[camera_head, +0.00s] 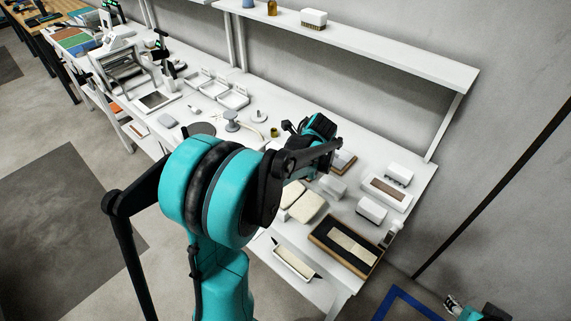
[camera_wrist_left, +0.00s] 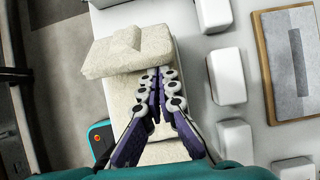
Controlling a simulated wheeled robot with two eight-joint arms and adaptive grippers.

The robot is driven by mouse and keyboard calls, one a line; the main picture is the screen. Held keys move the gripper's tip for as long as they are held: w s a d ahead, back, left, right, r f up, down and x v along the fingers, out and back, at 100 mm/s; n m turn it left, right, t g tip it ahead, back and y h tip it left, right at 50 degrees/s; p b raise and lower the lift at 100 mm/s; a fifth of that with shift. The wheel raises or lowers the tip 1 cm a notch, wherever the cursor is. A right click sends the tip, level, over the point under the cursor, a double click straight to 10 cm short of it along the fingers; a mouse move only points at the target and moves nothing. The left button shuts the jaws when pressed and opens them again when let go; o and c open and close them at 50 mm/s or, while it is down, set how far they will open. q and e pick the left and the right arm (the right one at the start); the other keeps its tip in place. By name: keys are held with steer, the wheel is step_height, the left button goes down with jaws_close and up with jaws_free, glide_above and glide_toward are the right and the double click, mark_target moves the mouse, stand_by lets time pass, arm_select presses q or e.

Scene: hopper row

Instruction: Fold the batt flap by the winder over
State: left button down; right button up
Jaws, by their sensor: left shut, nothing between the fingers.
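The cream batt (camera_wrist_left: 155,104) runs up and down the left wrist view on the white table. A thick flap of it (camera_wrist_left: 125,52) lies skewed across its upper part, its left end sticking out past the batt's edge. My left gripper (camera_wrist_left: 160,76) is shut and empty, its fingertips over the batt close to the flap's lower edge; contact is unclear. The cream batt pieces also show in the head view (camera_head: 305,206), partly behind my left arm, which hides the left fingers there. My right gripper (camera_head: 453,303) is at the lower right, its jaws too small to judge. I cannot identify the winder.
White blocks (camera_wrist_left: 227,76) stand close right of the batt, with a wood-framed grey board (camera_wrist_left: 288,60) beyond. A dark framed tray (camera_head: 346,245) and a small white tray (camera_head: 293,263) lie nearer the front. A shelf (camera_head: 370,55) runs above the table's back.

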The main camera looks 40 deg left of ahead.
arm_select(q)
steer(key=shift+a+r+h+p, duration=0.4)
steer(key=shift+r+h, duration=0.1)
steer(key=shift+h, duration=0.1)
steer(key=shift+w+a+r, duration=0.1)
steer(key=shift+a+r, duration=0.1)
steer(key=shift+a, duration=0.05)
steer(key=shift+a+p, duration=0.1)
steer(key=shift+p, duration=0.2)
steer(key=shift+r, duration=0.1)
